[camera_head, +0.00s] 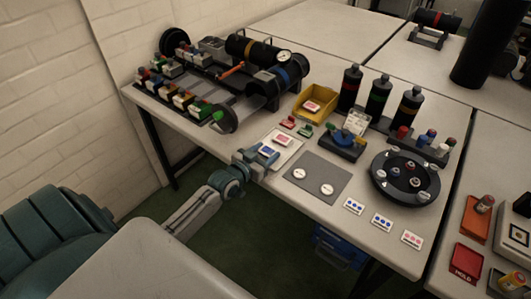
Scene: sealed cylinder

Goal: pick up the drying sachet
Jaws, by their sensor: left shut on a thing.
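My left gripper (261,157) reaches over the front edge of the table from the lower left. It is shut on a small white sachet with a blue mark (268,150), at the front of a white tray (294,143). A similar packet with a red mark (282,139) lies behind it on the tray. Whether the held sachet is clear of the tray I cannot tell. The fingertips are small and partly hide it. My right gripper is not in view.
A yellow bin (331,94) with a red-marked packet stands behind. A grey mat (316,166) with two white discs lies right of the tray. A round black carousel (378,181), dark bottles (379,98) and a black cylinder rig (250,48) take up more table. Dotted cards (381,222) lie near the front edge.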

